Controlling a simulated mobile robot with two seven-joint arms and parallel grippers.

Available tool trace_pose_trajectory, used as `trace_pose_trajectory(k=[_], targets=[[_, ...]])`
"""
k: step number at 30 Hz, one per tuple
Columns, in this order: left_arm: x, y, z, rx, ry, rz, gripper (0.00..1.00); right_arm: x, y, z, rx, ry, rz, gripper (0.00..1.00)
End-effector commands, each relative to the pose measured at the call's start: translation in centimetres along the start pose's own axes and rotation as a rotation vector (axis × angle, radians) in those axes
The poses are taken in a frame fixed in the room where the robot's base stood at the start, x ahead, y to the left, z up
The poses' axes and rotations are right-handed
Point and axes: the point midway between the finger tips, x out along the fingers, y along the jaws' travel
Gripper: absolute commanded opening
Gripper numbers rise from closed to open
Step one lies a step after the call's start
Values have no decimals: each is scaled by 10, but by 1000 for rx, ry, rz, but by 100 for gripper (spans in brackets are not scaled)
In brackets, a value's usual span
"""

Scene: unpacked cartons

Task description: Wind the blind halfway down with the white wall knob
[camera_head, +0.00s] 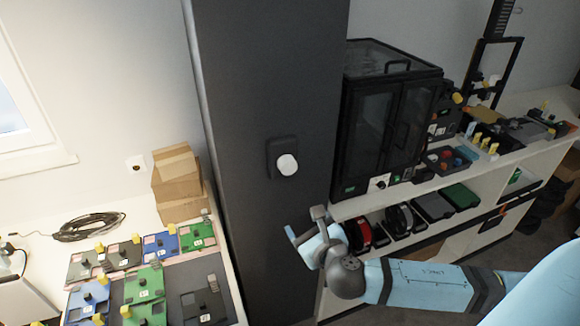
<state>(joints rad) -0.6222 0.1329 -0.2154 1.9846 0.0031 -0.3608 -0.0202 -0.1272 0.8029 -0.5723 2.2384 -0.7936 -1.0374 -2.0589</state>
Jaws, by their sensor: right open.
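The round white knob (287,164) sits on a small dark plate (272,157) fixed to a dark grey pillar. My right gripper (304,224) is below the knob and slightly to its right in the picture, apart from it. Its two fingers are spread and nothing is held between them. My right arm comes in from the lower right. Part of a window (30,150) shows at the left edge; no blind can be made out there. My left gripper is not in view.
A white table (125,215) at the left holds cardboard boxes (177,180), a coiled black cable (88,227) and several coloured boards. A black enclosed machine (390,120) stands right of the pillar (225,60) on a white shelf unit with several small parts.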

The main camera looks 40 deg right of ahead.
Motion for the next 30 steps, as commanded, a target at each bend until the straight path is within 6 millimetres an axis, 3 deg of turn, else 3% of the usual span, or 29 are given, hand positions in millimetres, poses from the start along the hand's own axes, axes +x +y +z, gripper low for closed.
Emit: trace_pose_trajectory(k=[4,11,24,30], targets=[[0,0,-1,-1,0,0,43,1,-25,31,-312,-88,-90,75],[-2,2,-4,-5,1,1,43,9,-36,45,-444,-117,-137,75],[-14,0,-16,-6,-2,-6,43,94,-45,57,-439,-114,-135,75],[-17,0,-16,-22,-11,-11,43,124,-48,60,-438,-114,-134,75]])
